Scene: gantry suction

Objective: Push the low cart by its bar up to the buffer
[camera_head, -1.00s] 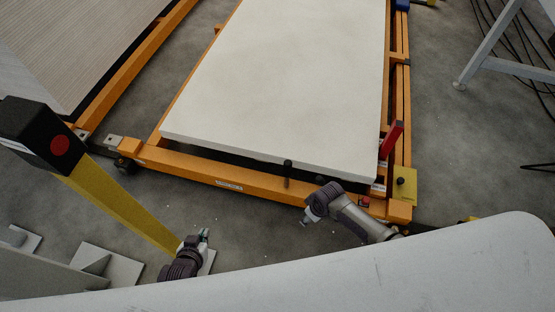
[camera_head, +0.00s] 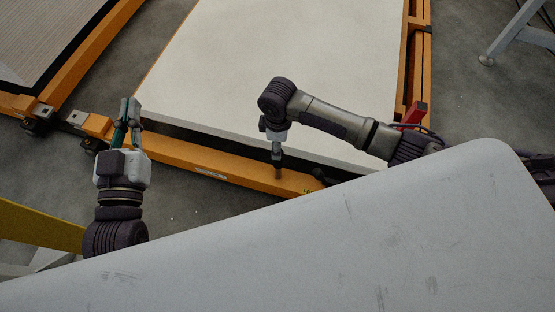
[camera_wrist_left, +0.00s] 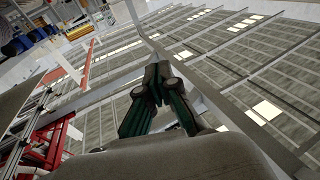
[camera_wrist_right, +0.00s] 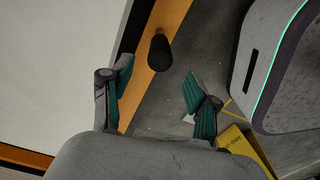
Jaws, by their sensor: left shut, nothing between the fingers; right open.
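The low cart is an orange frame (camera_head: 180,157) carrying a large white slab (camera_head: 260,60). A short dark upright post (camera_wrist_right: 160,52), perhaps the bar, stands at its front beam in the right wrist view. My right gripper (camera_wrist_right: 157,75) is open, its fingers spread to either side of the near end of the post; I cannot tell if they touch it. In the head view the right gripper (camera_head: 278,160) points down at the front beam. My left gripper (camera_head: 131,103) is shut and empty, raised near the cart's front left corner. I cannot make out the buffer.
Another orange frame (camera_head: 85,62) with a ribbed grey slab stands at the left. A red upright part (camera_head: 414,112) is at the cart's right side. A grey metal stand (camera_head: 515,35) is at the upper right.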

